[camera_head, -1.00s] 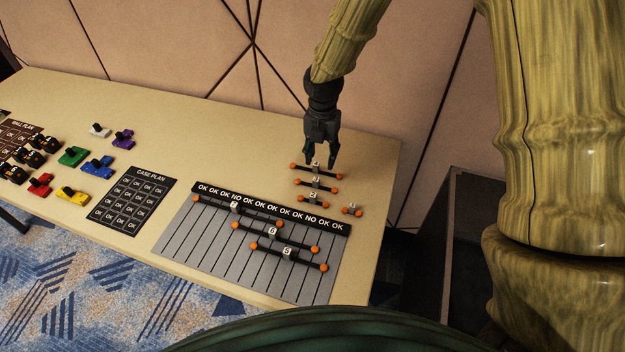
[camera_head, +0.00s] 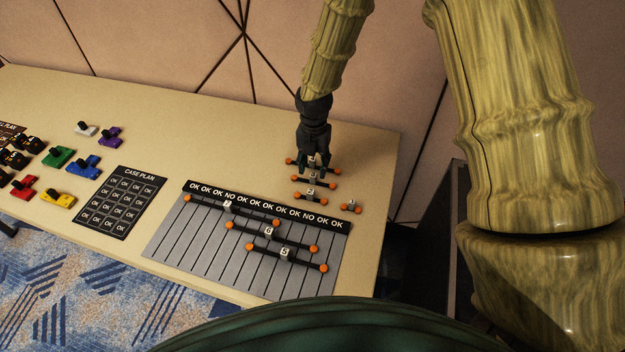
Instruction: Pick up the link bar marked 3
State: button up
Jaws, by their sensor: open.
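Several black link bars with orange ends and pale number tags lie on the table's right side. Beyond the grey board are a top bar (camera_head: 327,169), a middle bar (camera_head: 322,183), a lower bar (camera_head: 303,196) and a short bar (camera_head: 350,208). Their tags are too small to read surely, so I cannot tell which is marked 3. My gripper (camera_head: 317,162) is open and points down at the middle of the top bar, its fingers around or just above that tag. The fingers partly hide this bar; contact cannot be told.
A grey slotted board (camera_head: 190,245) with an OK/NO strip holds bars tagged 7, 6 (camera_head: 268,231) and 5. A black case plan card (camera_head: 118,203) and coloured pieces (camera_head: 83,166) lie to the left. The table (camera_head: 210,130) is clear behind. A dark cabinet (camera_head: 430,245) stands right.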

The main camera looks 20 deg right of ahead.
aim_at(313, 174)
jog(key=shift+w+f+p, duration=0.1)
jog(key=shift+f+p, duration=0.75)
jog(key=shift+f, duration=1.8)
grip_shut()
